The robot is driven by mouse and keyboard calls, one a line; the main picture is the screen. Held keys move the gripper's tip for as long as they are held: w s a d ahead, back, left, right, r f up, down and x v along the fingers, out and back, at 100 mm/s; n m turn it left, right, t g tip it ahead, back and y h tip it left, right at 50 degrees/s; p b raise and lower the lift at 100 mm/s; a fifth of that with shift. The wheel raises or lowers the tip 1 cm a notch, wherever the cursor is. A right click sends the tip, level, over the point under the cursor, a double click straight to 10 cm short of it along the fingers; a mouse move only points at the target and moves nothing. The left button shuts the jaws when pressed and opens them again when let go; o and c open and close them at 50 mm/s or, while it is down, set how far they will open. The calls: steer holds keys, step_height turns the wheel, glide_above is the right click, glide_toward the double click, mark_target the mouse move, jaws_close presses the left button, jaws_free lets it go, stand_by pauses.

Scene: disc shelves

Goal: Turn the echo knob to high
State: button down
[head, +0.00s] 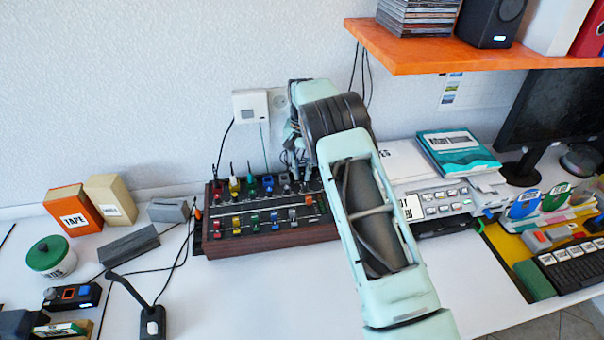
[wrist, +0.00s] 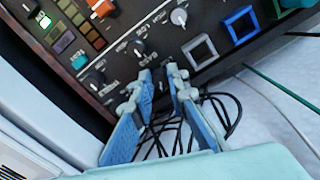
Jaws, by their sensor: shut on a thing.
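The mixer panel (head: 265,220), a wood-sided console with coloured controls, stands on the desk against the wall. My gripper (head: 303,183) is over its back right part, largely hidden there by my arm. In the wrist view my gripper (wrist: 163,76) has its blue-padded fingers close together at the panel's edge, on a small dark knob (wrist: 157,80) that is mostly hidden between them. A black knob (wrist: 140,47), another black knob (wrist: 96,81) and a grey knob (wrist: 180,17) are nearby. The lettering is too blurred to tell which is the echo knob.
Square-framed switches, one grey (wrist: 199,51) and one blue (wrist: 238,23), sit beside the fingers. Loose cables (wrist: 225,110) lie behind the panel. An orange shelf (head: 450,55) overhangs at upper right.

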mark_target(302, 174)
steer(key=shift+m, duration=1)
steer(key=c, duration=1.9)
jaws_free()
steer(key=shift+r, duration=0.1)
steer(key=shift+r, duration=3.9)
